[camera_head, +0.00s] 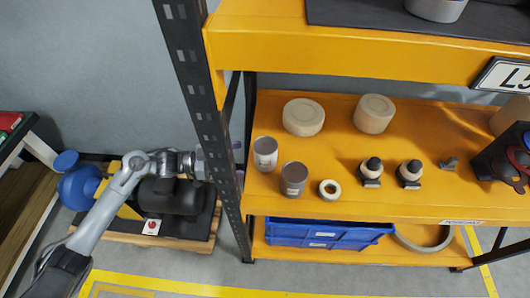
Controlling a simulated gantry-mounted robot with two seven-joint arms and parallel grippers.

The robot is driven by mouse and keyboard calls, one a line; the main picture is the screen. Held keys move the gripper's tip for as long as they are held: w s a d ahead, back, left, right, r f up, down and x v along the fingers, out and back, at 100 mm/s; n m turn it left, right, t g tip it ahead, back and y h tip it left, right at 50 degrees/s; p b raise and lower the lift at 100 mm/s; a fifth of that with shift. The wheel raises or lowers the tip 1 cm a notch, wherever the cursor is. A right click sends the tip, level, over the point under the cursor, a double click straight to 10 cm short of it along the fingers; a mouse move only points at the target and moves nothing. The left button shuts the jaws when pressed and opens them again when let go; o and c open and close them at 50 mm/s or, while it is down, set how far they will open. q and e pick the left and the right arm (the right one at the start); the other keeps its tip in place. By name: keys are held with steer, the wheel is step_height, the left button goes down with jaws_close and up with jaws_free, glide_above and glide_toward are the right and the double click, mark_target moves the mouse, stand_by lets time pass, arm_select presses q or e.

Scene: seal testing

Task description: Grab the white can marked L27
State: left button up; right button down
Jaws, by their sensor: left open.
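A small white can (265,154) with a small label stands upright at the left end of the orange shelf board. The marking is too small to read, so I cannot confirm L27. A darker grey-brown can (293,179) with a label stands just right of it, closer to the front edge. My left gripper (236,160) is open, to the left of the white can and apart from it. The black shelf post partly hides the gripper. My right gripper is not in view.
The black perforated post (207,100) stands between my left wrist and the shelf. A blue crate (320,233) sits below; the orange upper shelf (350,48) overhangs.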

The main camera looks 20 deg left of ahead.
mark_target(257, 158)
arm_select(q)
steer(key=x, duration=0.3)
steer(key=r+b+x, duration=0.1)
steer(key=x, duration=0.1)
steer(key=shift+s+d, duration=0.15)
steer(key=shift+s, duration=0.15)
steer(key=shift+w+d, duration=0.35)
steer(key=shift+d, duration=0.15)
steer(key=shift+w+d+f+b, duration=0.2)
steer(key=shift+d+b, duration=0.15)
steer(key=shift+b, duration=0.05)
steer(key=b+x, duration=0.1)
steer(key=x, duration=0.3)
steer(key=shift+w+a+b, duration=0.1)
steer(key=shift+w+b, duration=0.05)
steer(key=shift+b, duration=0.25)
steer(key=shift+w+d, duration=0.1)
steer(key=shift+d, duration=0.15)
steer(key=c, duration=1.2)
